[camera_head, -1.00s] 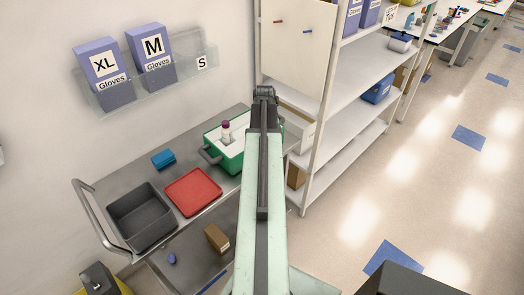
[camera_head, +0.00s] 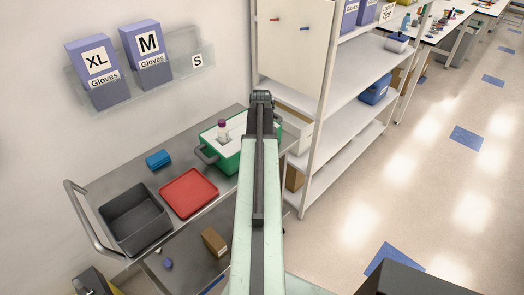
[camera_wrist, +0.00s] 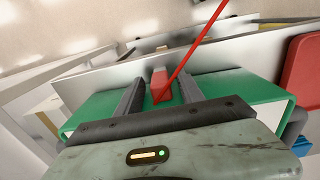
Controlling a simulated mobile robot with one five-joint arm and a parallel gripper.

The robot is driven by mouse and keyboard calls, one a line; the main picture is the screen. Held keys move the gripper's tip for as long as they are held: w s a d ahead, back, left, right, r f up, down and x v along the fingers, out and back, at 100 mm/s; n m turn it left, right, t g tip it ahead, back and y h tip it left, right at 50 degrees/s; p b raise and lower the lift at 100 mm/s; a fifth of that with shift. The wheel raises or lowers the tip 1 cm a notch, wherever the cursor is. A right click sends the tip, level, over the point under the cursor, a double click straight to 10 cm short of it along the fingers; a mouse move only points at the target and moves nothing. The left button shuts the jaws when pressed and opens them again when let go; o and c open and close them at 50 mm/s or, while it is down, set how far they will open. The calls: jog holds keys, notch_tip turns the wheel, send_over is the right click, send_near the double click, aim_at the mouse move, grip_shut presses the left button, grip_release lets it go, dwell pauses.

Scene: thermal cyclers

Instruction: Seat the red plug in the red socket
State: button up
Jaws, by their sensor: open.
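In the wrist view, my gripper (camera_wrist: 160,79) shows two dark fingers spread apart. A small red block (camera_wrist: 159,78), which looks like the red plug, lies between them in the picture, with gaps on both sides. A thin red cable (camera_wrist: 193,50) runs from near it up to the right. I cannot tell how far the block is from the fingers. In the head view, my arm hides what lies beyond its end. No red socket can be made out; a tiny red piece (camera_head: 275,19) on a white panel is too small to identify.
The metal cart (camera_head: 232,182) holds a green box (camera_head: 229,152), a red tray (camera_head: 188,193), a dark grey bin (camera_head: 135,218) and a blue block (camera_head: 158,159). A white shelf rack (camera_head: 340,115) stands just right of the cart.

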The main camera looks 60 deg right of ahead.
notch_tip(320, 180, up, 12)
jog(key=p, duration=1.1)
jog(key=shift+p, duration=0.4)
